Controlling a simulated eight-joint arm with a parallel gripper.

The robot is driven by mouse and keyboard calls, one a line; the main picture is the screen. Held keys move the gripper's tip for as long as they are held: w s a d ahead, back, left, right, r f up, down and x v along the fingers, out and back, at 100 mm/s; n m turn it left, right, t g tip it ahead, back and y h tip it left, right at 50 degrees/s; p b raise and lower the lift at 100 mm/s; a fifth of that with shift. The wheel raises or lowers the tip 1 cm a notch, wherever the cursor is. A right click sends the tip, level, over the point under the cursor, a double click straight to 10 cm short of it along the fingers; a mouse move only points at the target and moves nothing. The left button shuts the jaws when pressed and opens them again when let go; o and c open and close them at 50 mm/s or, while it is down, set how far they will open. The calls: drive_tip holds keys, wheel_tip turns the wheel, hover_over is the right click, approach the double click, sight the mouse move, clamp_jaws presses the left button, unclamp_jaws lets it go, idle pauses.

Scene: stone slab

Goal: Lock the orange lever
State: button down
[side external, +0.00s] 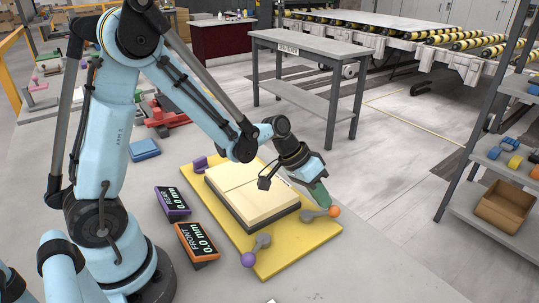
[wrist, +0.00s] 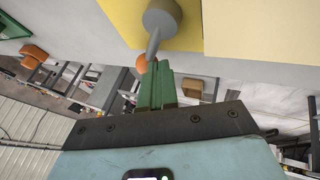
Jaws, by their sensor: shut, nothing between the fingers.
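The orange lever is a grey arm ending in an orange ball knob (side external: 334,211), at the right corner of the yellow plate (side external: 275,262). In the wrist view its grey round pivot (wrist: 163,17) is at the top, with part of the orange knob (wrist: 141,66) beside my fingertips. My gripper (side external: 321,204) has green fingers, shut and empty, pointing down close by the lever. In the wrist view the fingers (wrist: 161,78) lie together and overlap the lever's end; I cannot tell whether they touch it.
A cream block (side external: 250,188) sits on the plate's middle. A second lever with a purple knob (side external: 248,260) is at the front corner, and a purple part (side external: 200,163) at the back left. Two displays, REAR (side external: 173,202) and FRONT (side external: 197,243), read 0.0 mm beside the plate.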

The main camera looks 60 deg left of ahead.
drive_tip(key=m, duration=0.1)
drive_tip(key=m+g, duration=0.1)
drive_tip(key=shift+d+m+h, duration=0.3)
drive_tip(key=shift+d+h, duration=0.1)
drive_tip(key=m+g, duration=0.1)
drive_tip(key=d+m, duration=0.1)
drive_tip(key=m, duration=0.1)
drive_tip(key=m+g, duration=0.1)
drive_tip(key=shift+s+d+m+g+h, duration=0.25)
drive_tip(key=shift+s+m+g+h, duration=0.05)
drive_tip(key=shift+h, duration=0.1)
drive_tip(key=shift+s+d+m, duration=0.1)
drive_tip(key=shift+m, duration=0.2)
drive_tip(key=shift+s+d, duration=0.4)
drive_tip(key=shift+d, duration=0.05)
drive_tip(key=shift+w+a, duration=0.35)
drive_tip(key=shift+w+a+r, duration=0.15)
drive_tip(key=shift+w+a, duration=0.3)
drive_tip(key=shift+a, duration=0.15)
drive_tip(key=shift+w+a+r, duration=0.15)
drive_tip(key=shift+w+a, duration=0.3)
drive_tip(key=shift+a, duration=0.1)
drive_tip(key=v, duration=1)
drive_tip(key=shift+w+a, duration=0.2)
drive_tip(key=shift+w, duration=0.3)
